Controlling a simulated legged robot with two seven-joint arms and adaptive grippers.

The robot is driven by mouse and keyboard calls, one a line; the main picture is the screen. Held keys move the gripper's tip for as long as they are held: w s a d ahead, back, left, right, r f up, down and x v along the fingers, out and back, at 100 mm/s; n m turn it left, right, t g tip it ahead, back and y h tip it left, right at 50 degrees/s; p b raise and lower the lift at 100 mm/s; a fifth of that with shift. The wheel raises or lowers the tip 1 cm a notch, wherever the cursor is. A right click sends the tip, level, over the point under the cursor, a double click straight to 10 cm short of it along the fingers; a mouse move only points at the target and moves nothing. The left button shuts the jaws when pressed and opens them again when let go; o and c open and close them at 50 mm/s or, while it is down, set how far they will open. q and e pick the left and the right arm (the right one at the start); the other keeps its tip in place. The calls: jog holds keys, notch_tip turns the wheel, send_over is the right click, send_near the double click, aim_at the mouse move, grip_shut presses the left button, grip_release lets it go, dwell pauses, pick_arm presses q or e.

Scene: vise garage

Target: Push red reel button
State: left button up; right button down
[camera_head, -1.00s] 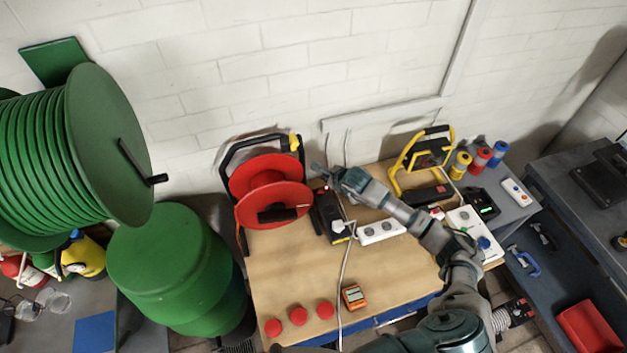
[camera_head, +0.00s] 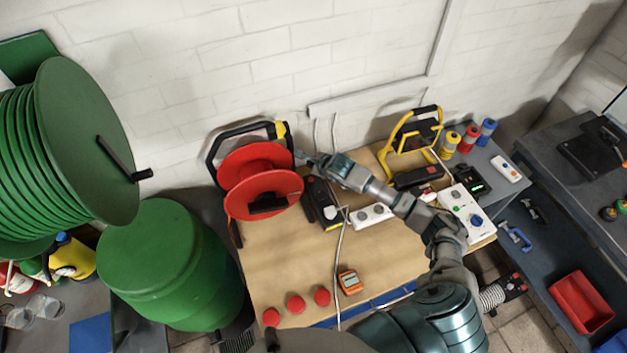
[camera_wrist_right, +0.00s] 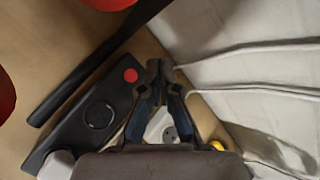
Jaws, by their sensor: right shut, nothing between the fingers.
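The red reel (camera_head: 262,180) stands in a black frame at the back left of the wooden table. A black box (camera_head: 322,203) lies just right of it. In the right wrist view the box (camera_wrist_right: 88,125) has a round red button (camera_wrist_right: 130,75) near its upper end and a dark round socket. My right gripper (camera_head: 300,157) is above the far end of the box, beside the reel. In the right wrist view its shut, empty fingertips (camera_wrist_right: 158,66) are just right of the red button; contact cannot be told. My left gripper is not in view.
A white power strip (camera_head: 370,216) and cable lie right of the box. Three red caps (camera_head: 296,304) and an orange meter (camera_head: 350,282) sit near the front edge. A yellow-framed lamp (camera_head: 412,135) stands behind.

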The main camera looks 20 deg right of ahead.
aim_at(312, 180)
notch_tip(312, 180, down, 5)
jog(key=b, duration=0.3)
jog(key=shift+a+f, duration=0.15)
jog(key=shift+f+b, duration=0.3)
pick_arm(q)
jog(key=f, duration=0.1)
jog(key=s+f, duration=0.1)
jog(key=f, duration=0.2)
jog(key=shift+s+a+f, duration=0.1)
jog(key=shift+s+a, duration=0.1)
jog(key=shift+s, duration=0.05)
pick_arm(e)
jog(key=shift+r, duration=0.1)
pick_arm(q)
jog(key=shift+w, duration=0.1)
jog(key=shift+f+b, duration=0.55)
jog(key=shift+b, duration=0.05)
pick_arm(e)
jog(key=shift+w+f, duration=0.1)
jog(key=shift+f, duration=0.4)
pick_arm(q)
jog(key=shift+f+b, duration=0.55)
pick_arm(e)
jog(key=shift+f, duration=0.45)
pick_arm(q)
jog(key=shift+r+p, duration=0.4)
pick_arm(e)
jog(key=shift+r, duration=0.85)
